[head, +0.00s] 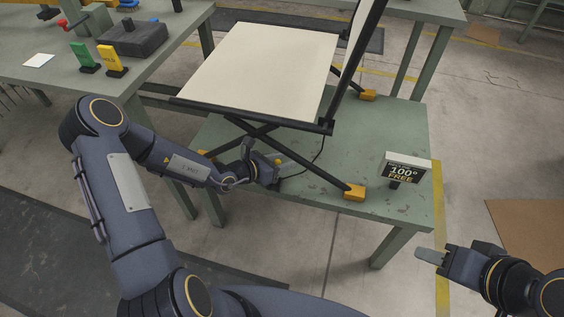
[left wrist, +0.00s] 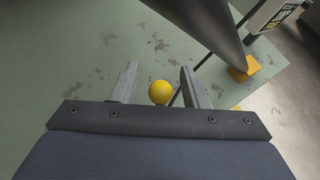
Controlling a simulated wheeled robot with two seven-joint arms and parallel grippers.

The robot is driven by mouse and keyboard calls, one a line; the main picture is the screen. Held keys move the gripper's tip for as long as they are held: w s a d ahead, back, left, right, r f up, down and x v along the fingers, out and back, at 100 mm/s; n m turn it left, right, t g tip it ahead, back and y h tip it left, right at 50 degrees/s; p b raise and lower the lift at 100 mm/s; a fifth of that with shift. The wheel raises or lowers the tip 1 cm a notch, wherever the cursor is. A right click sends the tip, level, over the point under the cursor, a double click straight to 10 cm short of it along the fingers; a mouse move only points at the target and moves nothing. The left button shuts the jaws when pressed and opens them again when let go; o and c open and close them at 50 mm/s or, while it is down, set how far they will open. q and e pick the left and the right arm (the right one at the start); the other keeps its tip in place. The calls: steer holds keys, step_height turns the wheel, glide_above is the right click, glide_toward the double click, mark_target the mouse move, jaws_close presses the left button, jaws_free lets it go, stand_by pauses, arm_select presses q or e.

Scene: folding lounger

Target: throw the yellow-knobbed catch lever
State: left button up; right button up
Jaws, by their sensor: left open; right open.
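The yellow knob (left wrist: 160,92) of the catch lever shows in the left wrist view, between the two open fingers of my left gripper (left wrist: 160,82). A thin dark rod runs up and right from near the knob. I cannot tell whether the fingers touch the knob. In the head view my left gripper (head: 268,158) is under the front edge of the lounger (head: 262,62), above the green table, and the knob is hidden there. The lounger's flat cream panel stands on dark crossed legs, with its back part raised at right. My right gripper (head: 432,257) is open and empty, right of the table.
A sign reading 100° FREE (head: 403,170) stands on the green table (head: 386,135) at right. Yellow-orange feet (head: 355,192) hold the lounger's legs. Floor in front is clear.

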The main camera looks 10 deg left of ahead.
arm_select(q)
jaws_close()
stand_by(0.3)
steer(key=s+m+t+b, duration=0.1)
steer(key=b, duration=0.1)
steer(key=shift+s+r+t+h+b, duration=0.1)
steer(key=shift+t+h+b, duration=0.2)
steer(key=shift+t+b, duration=0.1)
steer(key=s+m+t+h+b, duration=0.2)
steer(key=b, duration=0.1)
steer(key=s+r+m+t+h+b, duration=0.1)
steer(key=s+m+t+h+b, duration=0.1)
steer(key=b, duration=0.2)
steer(key=shift+s+a+m+t+h+b, duration=0.1)
steer(key=shift+s+m+t+h+b, duration=0.65)
steer(key=shift+m+h+b, duration=0.5)
steer(key=shift+s+m, duration=0.1)
steer(key=shift+m, duration=0.15)
